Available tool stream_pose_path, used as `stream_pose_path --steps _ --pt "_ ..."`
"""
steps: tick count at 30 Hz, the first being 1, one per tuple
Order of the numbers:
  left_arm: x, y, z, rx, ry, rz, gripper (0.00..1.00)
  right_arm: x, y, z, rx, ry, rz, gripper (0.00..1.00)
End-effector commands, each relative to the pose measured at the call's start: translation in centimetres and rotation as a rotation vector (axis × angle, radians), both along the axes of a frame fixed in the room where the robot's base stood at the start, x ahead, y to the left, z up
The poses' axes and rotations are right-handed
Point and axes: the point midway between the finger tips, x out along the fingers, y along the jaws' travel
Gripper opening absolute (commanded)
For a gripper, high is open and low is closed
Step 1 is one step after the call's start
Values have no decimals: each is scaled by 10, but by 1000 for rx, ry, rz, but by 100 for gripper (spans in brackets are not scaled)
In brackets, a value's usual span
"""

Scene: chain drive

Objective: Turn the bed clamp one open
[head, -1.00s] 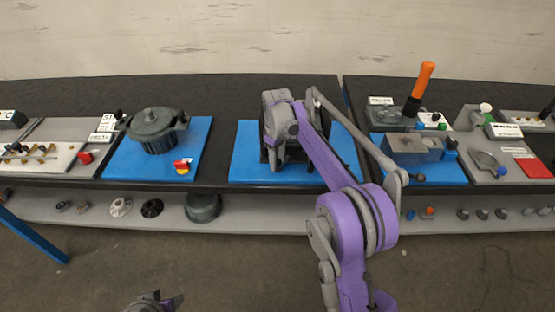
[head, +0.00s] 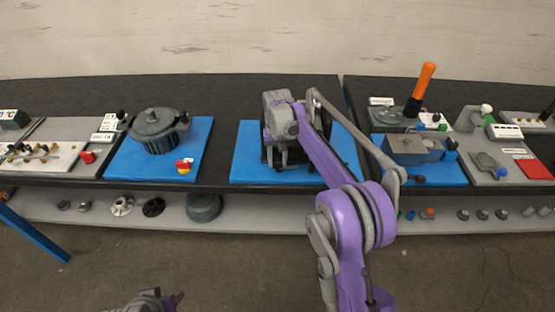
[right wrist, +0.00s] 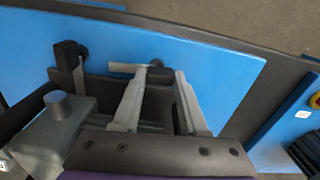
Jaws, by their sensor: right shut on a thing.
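My right gripper (head: 277,160) reaches down over the middle blue base plate (head: 243,160), where its arm hides most of the fixture. In the right wrist view its two grey fingers (right wrist: 162,76) close on a small dark knob (right wrist: 159,75). A short pale bar (right wrist: 122,68) shows beside the knob; I take these as the clamp handle, but cannot tell clamp one from another. A second dark upright handle (right wrist: 68,56) stands to the left of the fingers. My left gripper (head: 160,300) shows only in part at the bottom edge; its jaw state is unclear.
A round dark housing (head: 155,128) stands on the blue plate to the left. To the right are a grey block (head: 408,148) and an orange-handled lever (head: 425,80). Loose parts, including a dark round pot (head: 204,207), lie on the lower shelf. The floor in front is clear.

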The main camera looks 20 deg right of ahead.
Motion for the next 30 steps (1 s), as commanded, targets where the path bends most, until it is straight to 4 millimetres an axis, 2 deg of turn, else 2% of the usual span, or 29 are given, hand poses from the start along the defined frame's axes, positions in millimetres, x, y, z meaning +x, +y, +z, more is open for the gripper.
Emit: stream_pose_path --steps 9,24,25,30 --pt "0 0 1 0 -1 0 50 1 0 0 0 0 -108 0" --pt "0 0 1 0 -1 0 50 1 0 0 0 0 -126 0" --pt "0 0 1 0 -1 0 50 1 0 0 0 0 -126 44" --pt "0 0 1 0 -1 0 50 1 0 0 0 0 -126 72"
